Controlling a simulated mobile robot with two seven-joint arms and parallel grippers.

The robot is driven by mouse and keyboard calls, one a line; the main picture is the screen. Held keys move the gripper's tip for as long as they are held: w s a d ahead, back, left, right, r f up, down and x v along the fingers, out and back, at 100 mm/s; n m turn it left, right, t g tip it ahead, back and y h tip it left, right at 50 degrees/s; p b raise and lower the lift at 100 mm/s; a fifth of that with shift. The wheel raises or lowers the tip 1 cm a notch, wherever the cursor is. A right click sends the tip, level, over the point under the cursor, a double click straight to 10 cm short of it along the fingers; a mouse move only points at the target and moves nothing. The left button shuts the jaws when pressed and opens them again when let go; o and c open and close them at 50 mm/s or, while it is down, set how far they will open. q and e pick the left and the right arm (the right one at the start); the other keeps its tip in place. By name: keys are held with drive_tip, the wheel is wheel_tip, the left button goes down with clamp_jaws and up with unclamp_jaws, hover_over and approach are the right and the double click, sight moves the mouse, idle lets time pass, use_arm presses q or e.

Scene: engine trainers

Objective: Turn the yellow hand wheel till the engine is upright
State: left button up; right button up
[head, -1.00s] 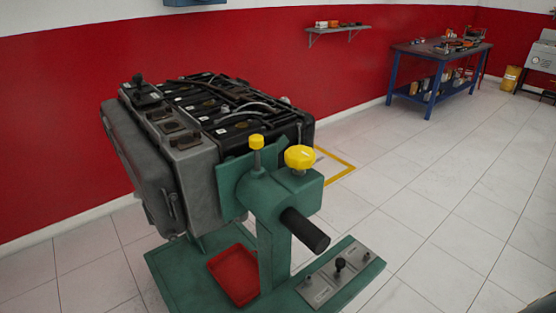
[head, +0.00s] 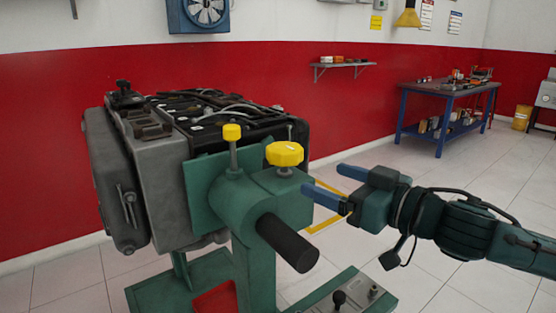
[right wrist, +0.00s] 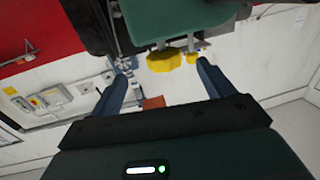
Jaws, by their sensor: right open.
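The yellow hand wheel (head: 285,154) sits on top of the green gearbox of the engine stand (head: 262,195). A smaller yellow knob (head: 232,132) stands on a thin stem to its left. The grey and black engine (head: 155,175) is mounted on the stand's plate and looks slightly tilted. My right gripper (head: 332,184) is open and empty, just right of the hand wheel and apart from it. In the right wrist view the hand wheel (right wrist: 165,61) shows beyond and between the two blue fingers (right wrist: 163,80). My left gripper is not in view.
A black handle (head: 288,243) sticks out of the stand's front. A red tray (head: 216,299) and a control panel (head: 345,300) lie on the base. A blue workbench (head: 440,95) stands far right. The floor between is clear.

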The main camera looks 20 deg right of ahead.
sight(279, 150)
use_arm(q)
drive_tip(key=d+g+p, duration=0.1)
drive_tip(key=p, duration=0.1)
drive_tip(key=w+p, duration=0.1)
drive_tip(key=p, duration=0.2)
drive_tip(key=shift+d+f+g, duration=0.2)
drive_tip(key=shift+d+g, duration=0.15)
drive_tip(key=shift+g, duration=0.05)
use_arm(e)
drive_tip(key=shift+y, duration=0.3)
drive_tip(key=x, duration=0.4)
drive_tip(key=r+x, duration=0.1)
drive_tip(key=x, duration=0.3)
drive_tip(key=r+x, duration=0.1)
drive_tip(key=x, duration=0.3)
drive_tip(key=shift+r, duration=0.1)
drive_tip(key=shift+w+a, duration=0.25)
drive_tip(key=shift+w, duration=0.1)
